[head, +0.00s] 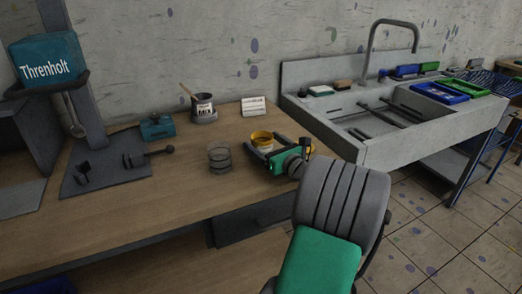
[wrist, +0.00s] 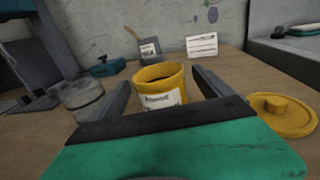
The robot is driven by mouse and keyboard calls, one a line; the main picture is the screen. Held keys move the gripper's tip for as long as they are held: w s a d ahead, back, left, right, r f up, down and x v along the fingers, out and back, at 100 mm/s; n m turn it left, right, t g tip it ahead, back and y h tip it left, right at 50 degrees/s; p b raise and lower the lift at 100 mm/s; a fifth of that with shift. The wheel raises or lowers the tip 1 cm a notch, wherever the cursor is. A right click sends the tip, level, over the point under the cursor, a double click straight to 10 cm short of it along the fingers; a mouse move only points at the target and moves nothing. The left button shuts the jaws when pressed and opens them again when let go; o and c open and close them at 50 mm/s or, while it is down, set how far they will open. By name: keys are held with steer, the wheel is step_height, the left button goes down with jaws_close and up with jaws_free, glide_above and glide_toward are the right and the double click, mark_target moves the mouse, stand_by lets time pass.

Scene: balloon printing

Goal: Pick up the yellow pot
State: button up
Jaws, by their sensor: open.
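The yellow pot (wrist: 158,86) stands upright on the wooden table in the wrist view, its top open and a white label on its front. In the head view the yellow pot (head: 262,141) is partly hidden behind my gripper (head: 270,149). In the wrist view my gripper (wrist: 160,88) is open, with one dark finger on each side of the pot. A gap shows between the pot and each finger. The lower part of the pot is hidden by the gripper's body.
A yellow lid (wrist: 283,112) lies right of the gripper. A glass jar (head: 219,157) stands close on the left. A dark can with a brush (head: 204,108) and a white card (head: 253,107) stand behind. A sink (head: 350,110) is at the right.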

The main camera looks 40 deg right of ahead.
steer(key=shift+w+d, duration=0.1)
steer(key=shift+w, duration=0.6)
steer(key=shift+c, duration=0.2)
steer(key=c, duration=1.5)
